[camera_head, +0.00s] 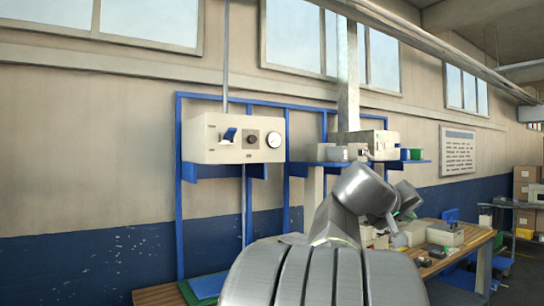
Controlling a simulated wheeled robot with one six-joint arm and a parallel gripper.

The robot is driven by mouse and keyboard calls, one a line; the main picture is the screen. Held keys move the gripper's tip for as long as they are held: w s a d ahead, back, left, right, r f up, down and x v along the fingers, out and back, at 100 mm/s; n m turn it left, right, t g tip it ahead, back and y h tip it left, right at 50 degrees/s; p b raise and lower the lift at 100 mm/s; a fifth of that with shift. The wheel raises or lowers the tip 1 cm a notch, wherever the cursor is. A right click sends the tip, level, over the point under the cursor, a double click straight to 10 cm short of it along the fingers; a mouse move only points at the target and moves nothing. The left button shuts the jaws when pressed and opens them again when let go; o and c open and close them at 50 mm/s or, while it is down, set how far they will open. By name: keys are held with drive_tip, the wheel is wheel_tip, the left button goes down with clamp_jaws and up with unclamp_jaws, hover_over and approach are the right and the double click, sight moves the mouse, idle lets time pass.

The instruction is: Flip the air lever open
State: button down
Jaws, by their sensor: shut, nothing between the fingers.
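A blue lever (229,134) sits on the front of a cream control box (203,146), mounted on a blue frame against the wall. The lever is tilted, its upper end to the right. My silver arm rises from the bottom middle and bends to the right. My gripper (398,238) shows only small and partly, below the arm's far end, over the right-hand bench area. It is shut and holds nothing. It is well to the right of the lever and apart from it. Its fingertips are hard to make out.
The box also bears a dark knob (252,138) and a round white gauge (274,139). A blue shelf (300,168) with another cream unit (374,139) is to the right. A wooden bench (470,238) with several parts stands at the right. The space before the box looks clear.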

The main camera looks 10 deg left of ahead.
drive_tip(key=s+d+r+m+g+h+b, duration=0.1)
drive_tip(key=s+d+r+m+h, duration=0.1)
drive_tip(key=r, duration=0.6)
drive_tip(key=s+d+r+m+g+h+b, duration=0.1)
drive_tip(key=d+r+m+h+b, duration=0.1)
drive_tip(key=r+h, duration=0.3)
drive_tip(key=s+d+r+m+g+h+b, duration=0.1)
drive_tip(key=r+m+h, duration=0.3)
drive_tip(key=r, duration=0.8)
drive_tip(key=shift+s+d+r+g+b, duration=0.25)
drive_tip(key=shift+s+d+g+b, duration=0.15)
drive_tip(key=shift+s+d+b, duration=0.4)
